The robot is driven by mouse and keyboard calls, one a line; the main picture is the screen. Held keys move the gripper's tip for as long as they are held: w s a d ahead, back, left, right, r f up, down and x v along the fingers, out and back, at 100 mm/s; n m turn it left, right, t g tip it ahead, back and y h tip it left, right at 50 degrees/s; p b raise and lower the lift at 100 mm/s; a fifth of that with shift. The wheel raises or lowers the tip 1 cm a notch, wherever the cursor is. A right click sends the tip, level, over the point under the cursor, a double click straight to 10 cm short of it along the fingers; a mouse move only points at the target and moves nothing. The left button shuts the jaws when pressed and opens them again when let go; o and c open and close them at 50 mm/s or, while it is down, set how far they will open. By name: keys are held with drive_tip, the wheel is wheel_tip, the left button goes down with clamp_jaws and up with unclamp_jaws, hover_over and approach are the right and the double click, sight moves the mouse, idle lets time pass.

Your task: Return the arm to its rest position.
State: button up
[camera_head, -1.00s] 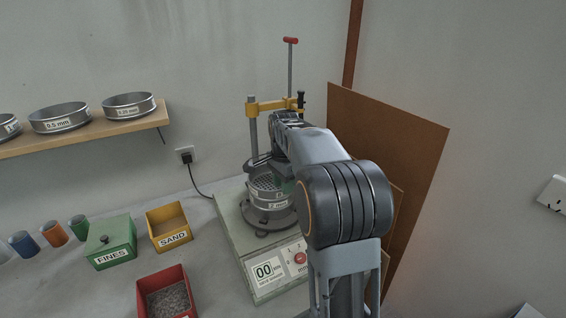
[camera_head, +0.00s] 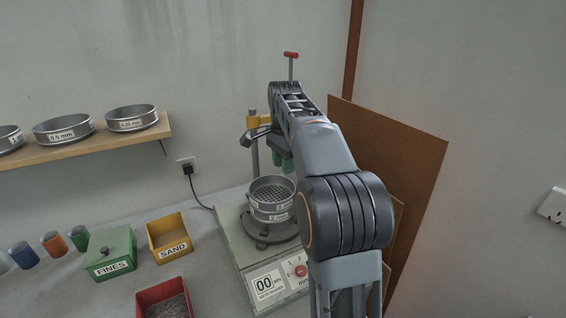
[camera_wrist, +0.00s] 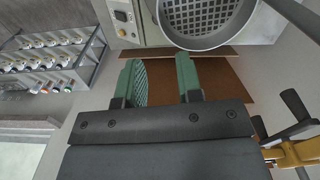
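My gripper (camera_head: 284,162) is raised above the sieve stack (camera_head: 271,200), partly hidden behind my arm in the head view. In the wrist view its two green fingers (camera_wrist: 160,75) stand apart with nothing held between them. The sieve stack sits upright on the shaker (camera_head: 236,237), whose display reads 00. In the wrist view the top sieve (camera_wrist: 205,18) shows its perforated floor beyond the fingertips, clear of them. My arm reaches up and forward over the bench.
The shaker's yellow clamp bar (camera_head: 258,121) and red-topped rod (camera_head: 291,57) stand close to my arm. A brown board (camera_head: 400,150) leans at the right. Left are the FINES box (camera_head: 110,252), SAND bin (camera_head: 168,238), red bin (camera_head: 165,300) and sieve shelf (camera_head: 90,140).

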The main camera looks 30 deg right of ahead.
wheel_tip(320, 180, down, 6)
drive_tip(key=a+f+n+t, duration=0.1)
drive_tip(key=n, duration=0.6)
drive_tip(key=s+a+f+n+t, duration=0.1)
drive_tip(key=s+a+f+n, duration=0.2)
drive_tip(key=s+a, duration=0.3)
drive_tip(key=s+a+f+n+t, duration=0.1)
drive_tip(key=s+a+f+n, duration=0.2)
drive_tip(key=s, duration=1)
drive_tip(key=a+n, duration=0.3)
drive_tip(key=shift+f+n+t, duration=0.2)
drive_tip(key=shift+n+t, duration=0.1)
drive_tip(key=shift+t, duration=0.1)
